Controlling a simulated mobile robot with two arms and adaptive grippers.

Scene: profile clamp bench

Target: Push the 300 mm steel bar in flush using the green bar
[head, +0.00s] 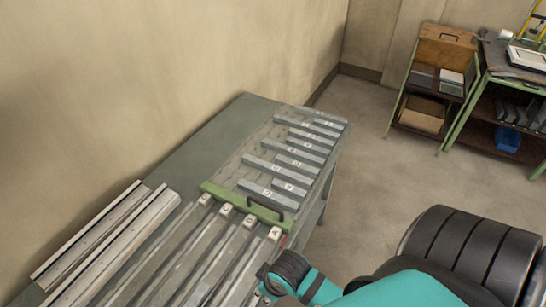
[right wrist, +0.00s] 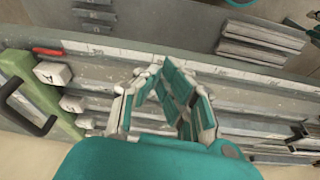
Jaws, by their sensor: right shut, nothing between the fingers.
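The green bar (head: 247,206), with a black handle (head: 267,213), lies across the bench between the grey steel bars and the long profiles. It also shows at the left of the right wrist view (right wrist: 45,90). Several grey steel bars (head: 290,163) of different lengths lie beyond it with small white labels; I cannot read which is 300 mm. My right gripper (right wrist: 157,72) is shut and empty above the long profiles, apart from the green bar. In the head view it is mostly hidden by my wrist. My left gripper is not in view.
Long profiles (head: 207,262) with white lettered end caps lie on the near side of the green bar. Pale rails (head: 105,240) lie by the wall. A red piece (right wrist: 47,51) lies near one cap. A green-framed shelf (head: 437,83) stands far right; the floor between is clear.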

